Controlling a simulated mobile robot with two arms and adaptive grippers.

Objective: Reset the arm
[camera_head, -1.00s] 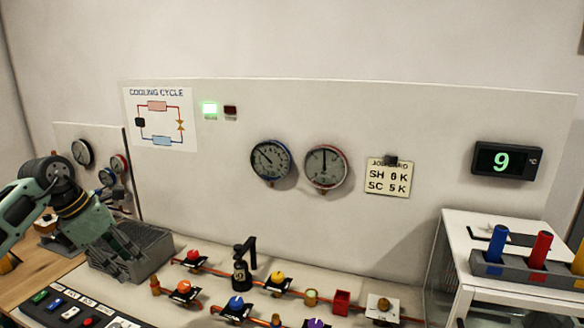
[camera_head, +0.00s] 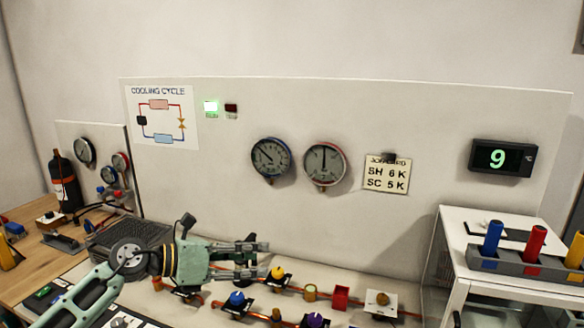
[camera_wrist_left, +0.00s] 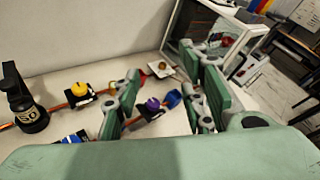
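My left gripper (camera_head: 256,260) reaches in from the left, pointing right, above the bench with the copper pipes and coloured valves. Its two fingers are apart with nothing seen between them. In the left wrist view the fingers (camera_wrist_left: 164,92) also stand apart, with valves behind and below them. In the head view the gripper hides most of the black bottle-like part, which shows in the left wrist view (camera_wrist_left: 27,108). My right gripper is in neither view.
Close by are a yellow valve (camera_head: 277,273), a blue valve (camera_head: 236,299) and a red block (camera_head: 341,298). Two gauges (camera_head: 270,158) hang on the panel. A white cabinet (camera_head: 450,262) stands at right.

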